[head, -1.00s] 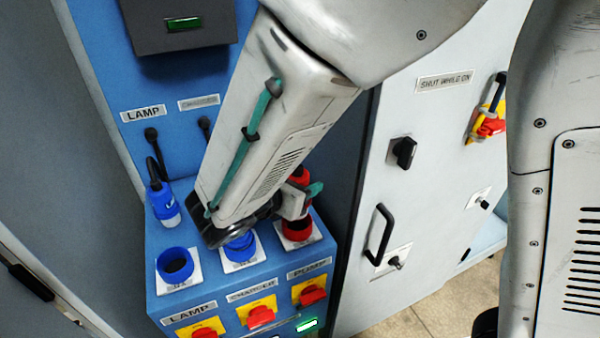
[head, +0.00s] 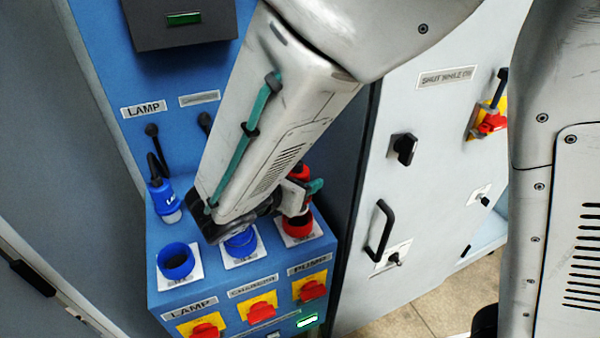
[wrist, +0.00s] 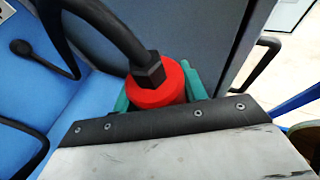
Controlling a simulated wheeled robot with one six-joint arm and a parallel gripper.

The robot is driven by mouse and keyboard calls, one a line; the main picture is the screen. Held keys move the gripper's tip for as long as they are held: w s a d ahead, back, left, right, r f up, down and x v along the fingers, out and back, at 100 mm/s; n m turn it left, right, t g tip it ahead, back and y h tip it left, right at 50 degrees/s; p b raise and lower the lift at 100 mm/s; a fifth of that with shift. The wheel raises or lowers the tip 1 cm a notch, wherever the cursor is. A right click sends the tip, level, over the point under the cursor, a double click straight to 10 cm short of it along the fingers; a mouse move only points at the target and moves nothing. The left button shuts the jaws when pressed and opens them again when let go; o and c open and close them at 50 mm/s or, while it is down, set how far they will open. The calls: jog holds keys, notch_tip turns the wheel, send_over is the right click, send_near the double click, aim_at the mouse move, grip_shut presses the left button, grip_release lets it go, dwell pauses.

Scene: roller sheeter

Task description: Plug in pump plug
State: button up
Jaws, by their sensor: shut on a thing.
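The red pump plug (wrist: 158,87) shows in the wrist view with its black cable rising from the top. My gripper (wrist: 160,95) is shut on it, with a teal finger on each side. In the head view the plug (head: 302,173) is partly hidden behind my arm and gripper (head: 300,190). It is above the red pump socket (head: 298,226), whose front rim is in view. The head view does not show clearly whether the plug is inside the socket. The PUMP label (head: 310,264) and its red switch (head: 312,289) are below.
Two blue sockets (head: 176,262) are to the left, the middle one partly covered by my arm. A blue lamp plug (head: 164,197) hangs by its cable at the left. A grey cabinet with a black handle (head: 381,231) stands at the right.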

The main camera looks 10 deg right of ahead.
jog(key=shift+f, duration=2.6)
jog(key=o, duration=1.2)
jog(key=shift+o, duration=0.2)
